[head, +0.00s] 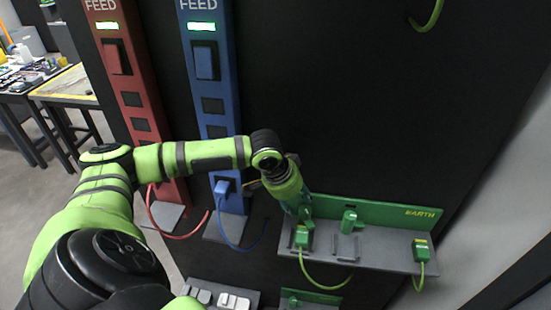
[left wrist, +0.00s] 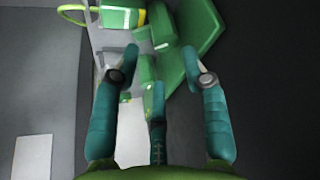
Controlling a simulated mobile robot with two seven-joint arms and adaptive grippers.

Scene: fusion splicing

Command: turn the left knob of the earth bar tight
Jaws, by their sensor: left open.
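The green earth bar (head: 385,212) stands upright at the back of a grey shelf, and its green plate also shows in the left wrist view (left wrist: 204,45). One green knob (head: 348,221) stands clear near its middle. My left gripper (head: 299,214) is at the bar's left end and hides what is behind it there. In the left wrist view its teal fingers are spread, with a green knob-like part (left wrist: 148,72) between them; I cannot tell whether they touch it. A second green block (left wrist: 162,27) lies farther up. My right gripper is not in view.
A green plug (head: 302,238) with a yellow-green cable sits on the grey shelf (head: 375,254) just below my left gripper. Another plug (head: 421,250) is at the right end. The red feed post (head: 128,80) and blue feed post (head: 211,80) stand to the left.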

